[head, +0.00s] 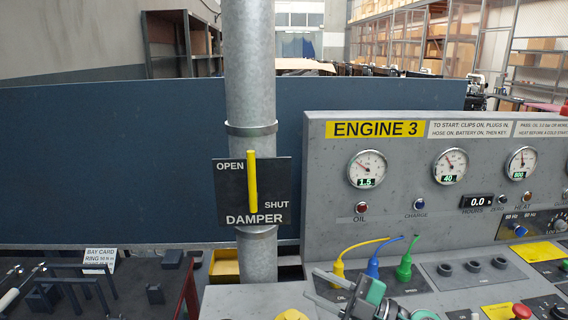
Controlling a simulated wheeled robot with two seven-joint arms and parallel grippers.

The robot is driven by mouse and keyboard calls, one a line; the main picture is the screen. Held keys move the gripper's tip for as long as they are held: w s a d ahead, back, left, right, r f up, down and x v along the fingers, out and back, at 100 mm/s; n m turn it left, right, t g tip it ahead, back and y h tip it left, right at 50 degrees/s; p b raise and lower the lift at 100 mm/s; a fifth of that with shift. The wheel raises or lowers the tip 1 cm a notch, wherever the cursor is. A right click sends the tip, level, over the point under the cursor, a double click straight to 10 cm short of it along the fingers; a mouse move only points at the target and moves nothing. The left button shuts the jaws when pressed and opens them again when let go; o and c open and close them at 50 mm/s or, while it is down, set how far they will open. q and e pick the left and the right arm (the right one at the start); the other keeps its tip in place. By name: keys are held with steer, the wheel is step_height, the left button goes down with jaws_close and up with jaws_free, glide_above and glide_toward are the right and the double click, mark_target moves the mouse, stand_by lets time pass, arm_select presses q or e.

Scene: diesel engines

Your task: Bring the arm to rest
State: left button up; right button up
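My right gripper (352,294) shows at the bottom edge, right of centre, in front of the engine panel. Its grey and green parts are cut off by the frame, and I cannot tell whether its fingers are open or shut. It appears close to the yellow plug (339,270) and the blue plug (373,266); I cannot tell if it touches anything. My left gripper is not in view.
The grey ENGINE 3 panel (320,215) with gauges fills the right. A metal pipe (250,80) carries the damper plate with a yellow lever (252,182), upright near OPEN. Dark fixtures (70,285) and a bay card (100,258) are at lower left. A blue partition (110,160) stands behind.

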steer(key=w+d+f+m+t+h, duration=0.1)
steer(key=d+f+m+t+h, duration=0.1)
steer(key=d+m+t+h, duration=0.95)
steer(key=s+d+f+m+g+h, duration=0.2)
steer(key=f+m+h, duration=0.2)
steer(key=f+m, duration=0.15)
steer(key=s+d+f+m+g+h, duration=0.2)
steer(key=f+m+h, duration=0.25)
steer(key=f, duration=0.25)
steer(key=s+f+g+y, duration=0.1)
steer(key=s+f+g, duration=0.55)
steer(key=s, duration=0.55)
steer(key=s+f+g, duration=0.5)
steer(key=s+f, duration=0.3)
steer(key=s, duration=0.4)
step_height(320, 180, down, 32)
steer(key=g, duration=0.2)
steer(key=s+d+f, duration=0.1)
steer(key=s+f, duration=0.8)
steer(key=s+d+f, duration=0.2)
steer(key=s+f, duration=0.7)
steer(key=shift+s+d+f+g, duration=0.25)
steer(key=shift+s+f+g, duration=0.05)
steer(key=shift+s+g, duration=0.1)
